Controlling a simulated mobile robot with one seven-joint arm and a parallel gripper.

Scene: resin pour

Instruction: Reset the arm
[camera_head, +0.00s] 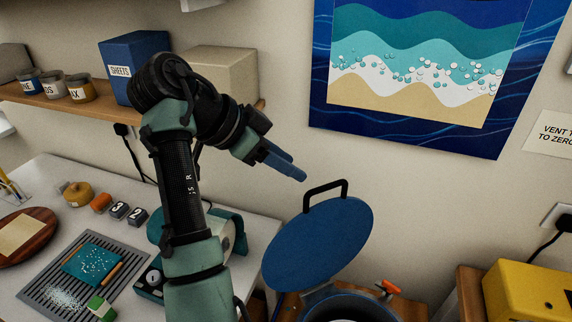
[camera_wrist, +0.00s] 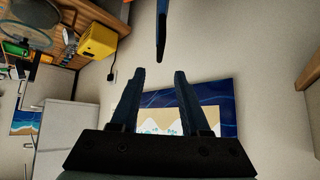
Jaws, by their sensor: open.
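My arm rises from the lower middle of the head view and bends to the right at its top. My gripper (camera_head: 300,176) points right and slightly down, in the air above and left of a raised blue lid. In the wrist view my gripper (camera_wrist: 157,75) shows two blue fingers spread apart with nothing between them. The fingers touch nothing that I can see. The wave picture on the wall shows behind them.
The blue lid (camera_head: 318,243) with a black handle stands open over a round pot (camera_head: 350,308). A yellow box (camera_head: 525,290) stands at the lower right. A white worktop (camera_head: 50,172) with a grey rack (camera_head: 45,288) lies at the left. A wooden shelf (camera_head: 110,107) holds boxes and jars.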

